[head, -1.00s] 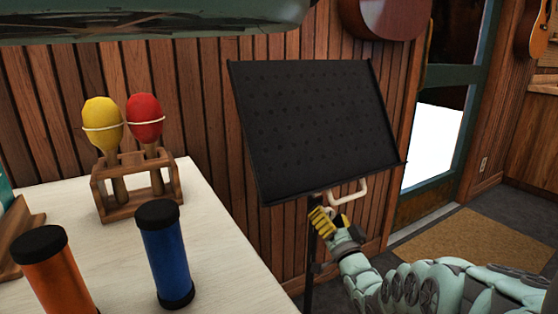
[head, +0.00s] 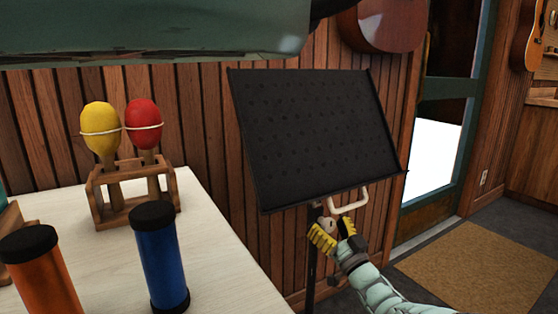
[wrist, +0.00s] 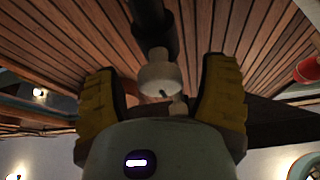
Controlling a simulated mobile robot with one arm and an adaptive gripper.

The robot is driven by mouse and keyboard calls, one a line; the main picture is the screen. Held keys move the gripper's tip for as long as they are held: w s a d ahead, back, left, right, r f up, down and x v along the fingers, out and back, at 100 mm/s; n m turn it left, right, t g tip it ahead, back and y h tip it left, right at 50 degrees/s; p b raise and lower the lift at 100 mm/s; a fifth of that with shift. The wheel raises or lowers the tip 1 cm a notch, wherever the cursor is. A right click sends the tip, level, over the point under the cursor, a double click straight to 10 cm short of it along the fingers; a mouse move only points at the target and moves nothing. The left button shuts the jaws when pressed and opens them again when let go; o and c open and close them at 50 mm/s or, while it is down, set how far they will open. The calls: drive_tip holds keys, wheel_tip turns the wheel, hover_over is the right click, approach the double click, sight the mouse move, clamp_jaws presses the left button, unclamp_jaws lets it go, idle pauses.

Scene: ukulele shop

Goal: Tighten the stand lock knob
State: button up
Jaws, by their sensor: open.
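A black music stand has a tilted desk (head: 318,135) and a dark post (head: 312,268) below it. A pale, roughly round lock knob (head: 326,224) sits on the post just under the desk. It also shows in the wrist view (wrist: 158,75), on the end of a dark rod. My gripper (head: 334,232) is open at the knob, one yellow finger on each side. In the wrist view my gripper (wrist: 160,85) has visible gaps between both fingers and the knob. A cream handle (head: 350,203) sticks out under the desk, just above my gripper.
A pale table (head: 215,245) at left holds a wooden rack (head: 115,215) with yellow and red maracas, a blue cylinder (head: 160,255) and an orange cylinder (head: 45,275). A slatted wood wall (head: 205,130) stands behind the stand. Floor at right, with a tan mat (head: 480,265), is clear.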

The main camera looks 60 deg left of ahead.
drive_tip(key=shift+s+a+f+n+g+b, duration=0.15)
drive_tip(key=shift+f+n+g+b, duration=0.2)
drive_tip(key=shift+n, duration=0.45)
drive_tip(key=w+p+v, duration=0.1)
drive_tip(key=p+v, duration=0.1)
drive_tip(key=v, duration=1.4)
drive_tip(key=d+r+t+y+p, duration=0.1)
drive_tip(key=d+r+p, duration=0.1)
drive_tip(key=r+p, duration=0.6)
drive_tip(key=w+d+r+n+t+y+p, duration=0.1)
drive_tip(key=d+r+p, duration=0.2)
drive_tip(key=r+p, duration=0.5)
drive_tip(key=d+r+t+y+p, duration=0.1)
drive_tip(key=d+r+t+p, duration=0.1)
drive_tip(key=r+p, duration=0.6)
drive_tip(key=shift+w+r, duration=0.25)
drive_tip(key=shift+r, duration=2.9)
drive_tip(key=shift+d, duration=0.15)
